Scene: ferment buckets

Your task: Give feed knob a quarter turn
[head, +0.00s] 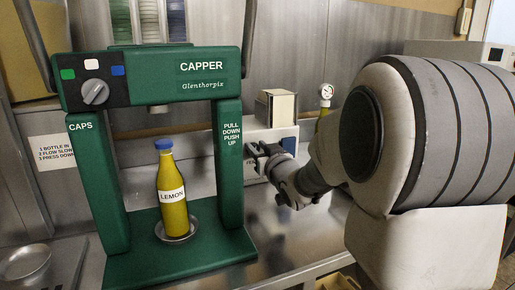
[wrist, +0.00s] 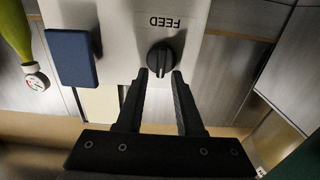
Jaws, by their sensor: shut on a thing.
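The feed knob (wrist: 160,58) is a round black knob with a raised grip bar, on a pale box (wrist: 120,35) under the upside-down word FEED in the wrist view. Its bar points roughly up and down in that picture. My gripper (wrist: 161,76) has one fingertip on each side of the bar and is shut on it. In the head view my gripper (head: 258,155) is at the pale box, just right of the green capper's right post. The knob itself is hidden there.
The green capper (head: 200,85) holds a yellow lemon bottle (head: 172,195) on a small dish. A grey dial (head: 95,92) is on its upper left. A blue part (wrist: 72,57) is on the box beside the knob. A pressure gauge (head: 326,92) stands behind my arm.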

